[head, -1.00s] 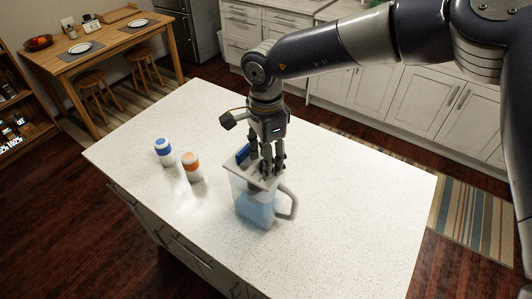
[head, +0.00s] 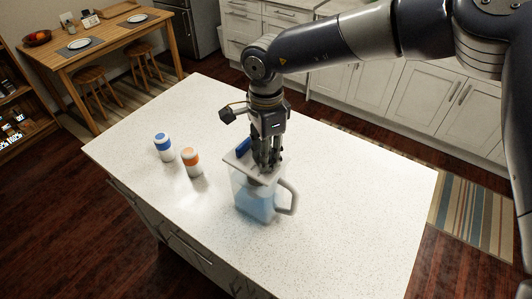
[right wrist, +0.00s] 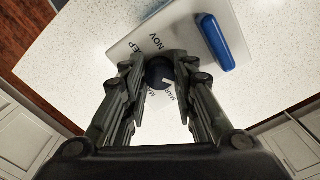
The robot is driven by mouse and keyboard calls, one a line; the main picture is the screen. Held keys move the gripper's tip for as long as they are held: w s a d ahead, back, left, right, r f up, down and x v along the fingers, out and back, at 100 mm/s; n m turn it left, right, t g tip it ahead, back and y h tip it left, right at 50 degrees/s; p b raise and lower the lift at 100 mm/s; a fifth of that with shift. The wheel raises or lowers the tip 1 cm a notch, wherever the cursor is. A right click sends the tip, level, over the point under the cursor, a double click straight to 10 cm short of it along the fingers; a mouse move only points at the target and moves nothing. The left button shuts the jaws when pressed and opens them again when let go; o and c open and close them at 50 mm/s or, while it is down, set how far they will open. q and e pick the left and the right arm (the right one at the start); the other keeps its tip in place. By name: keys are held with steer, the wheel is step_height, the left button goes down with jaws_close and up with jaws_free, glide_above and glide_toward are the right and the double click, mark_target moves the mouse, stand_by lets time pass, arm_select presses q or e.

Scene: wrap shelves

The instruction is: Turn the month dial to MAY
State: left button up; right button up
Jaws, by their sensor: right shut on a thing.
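A clear pitcher (head: 254,200) of bluish water with a handle on its right stands on the white counter. Its pale lid also shows in the right wrist view (right wrist: 135,44), with month letters such as NOV and part of MAR or MAY around a dark round dial (right wrist: 159,73) with a white pointer mark. My right gripper (head: 267,164) points straight down over the lid. Its fingers (right wrist: 160,80) are shut on the dial from both sides and hide part of the lettering. A blue tab (right wrist: 215,42) sits on the lid. My left gripper is not in view.
A blue-capped bottle (head: 163,147) and an orange-capped bottle (head: 191,162) stand left of the pitcher on the counter (head: 350,190). The counter right of the pitcher is clear. A dining table (head: 110,45) stands at the back left.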

steer(key=shift+f+m+b, duration=0.15)
steer(key=shift+m+b, duration=0.35)
steer(key=shift+b, duration=0.35)
steer(key=m+b, duration=0.9)
steer(key=b, duration=0.2)
steer(key=shift+f+m, duration=0.1)
steer(key=shift+m, duration=0.2)
steer(key=m+b, duration=0.3)
steer(key=m, duration=0.1)
steer(key=m+b, duration=0.1)
steer(key=m, duration=0.1)
steer(key=m+b, duration=0.1)
steer(key=m, duration=0.1)
steer(key=shift+r+m, duration=0.2)
steer(key=shift+m, duration=0.1)
steer(key=shift+b, duration=0.3)
steer(key=o, duration=1.1)
